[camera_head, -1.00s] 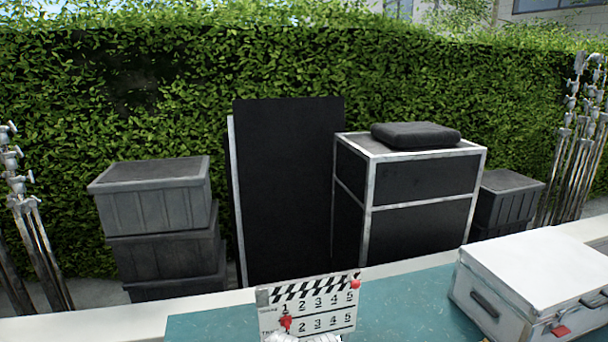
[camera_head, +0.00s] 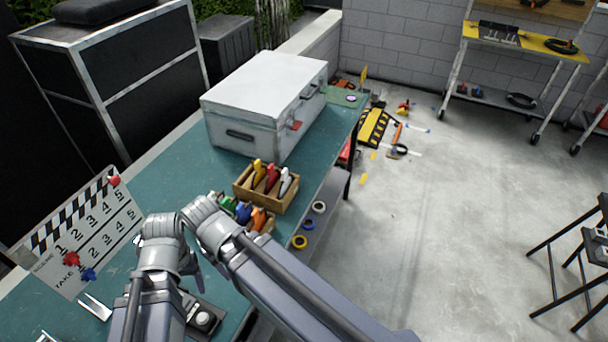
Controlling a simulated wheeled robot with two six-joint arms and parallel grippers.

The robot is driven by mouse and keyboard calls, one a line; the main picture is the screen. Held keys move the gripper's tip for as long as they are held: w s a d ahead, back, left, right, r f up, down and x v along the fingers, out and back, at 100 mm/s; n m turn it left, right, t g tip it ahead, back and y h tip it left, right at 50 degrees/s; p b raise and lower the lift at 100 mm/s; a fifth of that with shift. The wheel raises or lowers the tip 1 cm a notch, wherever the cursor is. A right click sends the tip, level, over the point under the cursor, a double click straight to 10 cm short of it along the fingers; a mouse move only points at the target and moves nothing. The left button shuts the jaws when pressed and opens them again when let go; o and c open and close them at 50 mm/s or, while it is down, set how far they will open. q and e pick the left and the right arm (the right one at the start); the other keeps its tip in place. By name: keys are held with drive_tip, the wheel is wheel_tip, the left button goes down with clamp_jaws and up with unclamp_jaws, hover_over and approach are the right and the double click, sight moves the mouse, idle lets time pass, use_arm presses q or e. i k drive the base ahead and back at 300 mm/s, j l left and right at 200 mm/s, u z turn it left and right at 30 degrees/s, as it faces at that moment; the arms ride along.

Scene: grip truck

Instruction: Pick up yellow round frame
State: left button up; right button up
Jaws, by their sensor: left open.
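A small yellow ring (camera_head: 299,242) is the only round yellow frame I can make out. It lies on the grey lower shelf beside the teal table, in line with a blue ring (camera_head: 308,225) and a white ring (camera_head: 318,207). Pale fingers at the lower left look like my left gripper (camera_head: 70,322), open and apart from the ring; its wrist is out of view. My folded grey arm crosses the lower middle. My right gripper cannot be made out.
The teal table (camera_head: 165,165) holds a white case (camera_head: 262,105), a wooden box (camera_head: 266,200) of colored clamps and a clapperboard (camera_head: 80,232). A yellow-topped cart (camera_head: 483,36) and dark stools (camera_head: 583,250) stand beyond. Concrete floor (camera_head: 450,230) between is largely clear.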

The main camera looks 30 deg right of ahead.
sight(260, 171)
drive_tip(key=z, duration=0.65)
drive_tip(key=k+l+u, duration=0.2)
drive_tip(key=k, duration=0.4)
drive_tip(key=k+u, duration=0.15)
drive_tip(key=k, duration=0.45)
drive_tip(key=i+l+u, duration=0.1)
drive_tip(key=u, duration=0.3)
drive_tip(key=l+u, duration=0.15)
drive_tip(key=u, duration=0.25)
drive_tip(key=i+l+u, duration=0.1)
drive_tip(key=u, duration=0.35)
drive_tip(key=l+u, duration=0.35)
drive_tip(key=l, duration=0.7)
drive_tip(key=l+u, duration=0.4)
drive_tip(key=l, duration=1.65)
drive_tip(key=k+l, duration=0.15)
drive_tip(key=l, duration=0.8)
